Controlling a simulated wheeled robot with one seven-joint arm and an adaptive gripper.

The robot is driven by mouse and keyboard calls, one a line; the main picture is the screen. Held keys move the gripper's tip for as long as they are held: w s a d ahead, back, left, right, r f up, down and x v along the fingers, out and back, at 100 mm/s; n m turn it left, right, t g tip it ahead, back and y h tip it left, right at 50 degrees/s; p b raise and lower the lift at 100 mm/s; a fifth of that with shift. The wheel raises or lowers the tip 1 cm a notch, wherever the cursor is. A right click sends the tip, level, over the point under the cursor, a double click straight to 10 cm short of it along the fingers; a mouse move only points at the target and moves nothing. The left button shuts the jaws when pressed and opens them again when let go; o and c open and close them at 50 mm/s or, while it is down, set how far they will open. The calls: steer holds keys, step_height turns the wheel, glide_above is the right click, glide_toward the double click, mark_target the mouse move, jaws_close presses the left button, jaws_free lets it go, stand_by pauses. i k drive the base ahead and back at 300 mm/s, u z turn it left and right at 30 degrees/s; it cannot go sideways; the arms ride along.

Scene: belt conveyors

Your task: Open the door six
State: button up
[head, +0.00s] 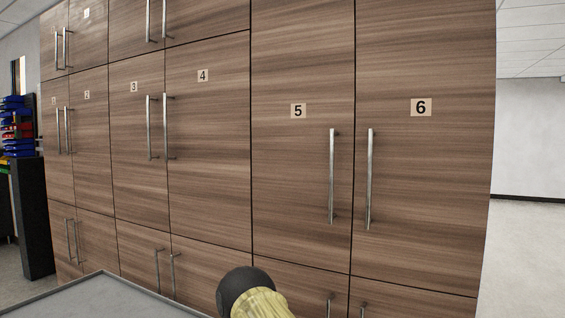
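Door six (428,200) is a tall wood-grain cabinet door at the right end of the cabinet wall, marked with a "6" label (421,107). It looks closed, flush with the doors around it. Its handle (370,178) is a long vertical metal bar near the door's left edge. My gripper is not in view. A dark rounded part with a yellowish piece shows at the bottom centre, below the doors; I cannot tell whether it belongs to my arm.
Door five (300,180) stands directly left of door six, its handle (332,176) close to door six's handle. Lower doors with handles sit beneath. A grey flat surface (110,298) lies at the bottom left. Open floor (530,250) shows right of the cabinet.

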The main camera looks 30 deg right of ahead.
mark_target(426, 69)
steer(key=u, duration=0.85)
steer(key=k, duration=0.2)
steer(key=z, duration=1.35)
